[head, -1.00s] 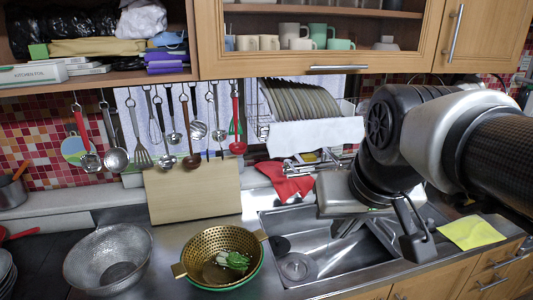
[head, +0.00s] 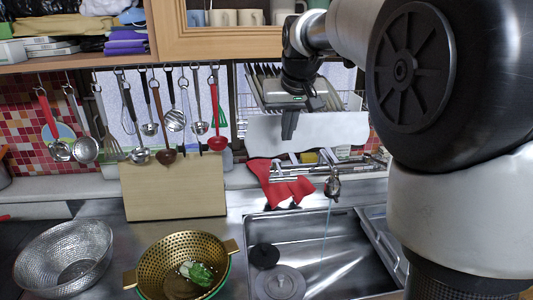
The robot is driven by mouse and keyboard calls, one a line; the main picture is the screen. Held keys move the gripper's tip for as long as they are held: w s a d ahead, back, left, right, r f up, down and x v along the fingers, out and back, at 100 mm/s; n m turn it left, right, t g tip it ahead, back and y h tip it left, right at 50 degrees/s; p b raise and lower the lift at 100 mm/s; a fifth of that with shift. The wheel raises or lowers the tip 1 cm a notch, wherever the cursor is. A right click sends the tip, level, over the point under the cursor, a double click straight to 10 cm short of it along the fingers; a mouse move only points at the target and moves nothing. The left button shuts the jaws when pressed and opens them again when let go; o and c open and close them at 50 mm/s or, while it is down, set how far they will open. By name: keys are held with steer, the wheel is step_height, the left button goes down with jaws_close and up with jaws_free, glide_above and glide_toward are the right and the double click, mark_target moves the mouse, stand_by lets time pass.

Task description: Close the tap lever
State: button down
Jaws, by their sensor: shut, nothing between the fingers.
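The metal tap (head: 310,171) is mounted behind the sink, and its spout end (head: 333,187) hangs over the basin. A thin stream of water (head: 325,230) falls from it. The tap's lever is too small to pick out clearly from its other metal parts. My gripper (head: 289,136) points down with its fingers together, holding nothing. In the picture it is just above the left part of the tap, in front of the dish rack, with a gap between the fingertips and the tap.
A red cloth (head: 286,188) hangs beside the tap. The dish rack (head: 345,97) with plates stands behind. The sink (head: 370,272) holds dark and grey round pieces. A cutting board (head: 174,188), gold colander (head: 150,265) and hanging utensils are at left. My arm hides the right side.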

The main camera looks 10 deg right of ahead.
glide_above(283, 178)
steer(key=f, duration=0.6)
steer(key=w+f, duration=0.1)
steer(key=f, duration=0.2)
steer(key=shift+f, duration=0.1)
steer(key=shift+s+f, duration=0.25)
steer(key=shift+f, duration=0.3)
steer(key=shift+s+f, duration=0.25)
steer(key=shift+f, duration=0.3)
steer(key=shift+s+f, duration=0.15)
steer(key=shift+f, duration=0.4)
steer(key=shift+s+f+b, duration=0.2)
steer(key=shift+f+b, duration=0.35)
steer(key=shift+s+f+b, duration=0.15)
steer(key=shift+f+b, duration=0.35)
steer(key=shift+b, duration=0.05)
steer(key=r+p, duration=0.2)
steer(key=r, duration=0.1)
steer(key=r+p, duration=0.2)
steer(key=shift+w, duration=0.35)
steer(key=s+r+p, duration=0.1)
steer(key=s+r, duration=0.5)
steer(key=s, duration=0.4)
steer(key=s+r+p, duration=0.1)
steer(key=s+r, duration=0.4)
steer(key=s, duration=0.5)
steer(key=s+f+p, duration=0.2)
steer(key=s+f, duration=0.1)
steer(key=s, duration=1.1)
steer(key=shift+f, duration=0.3)
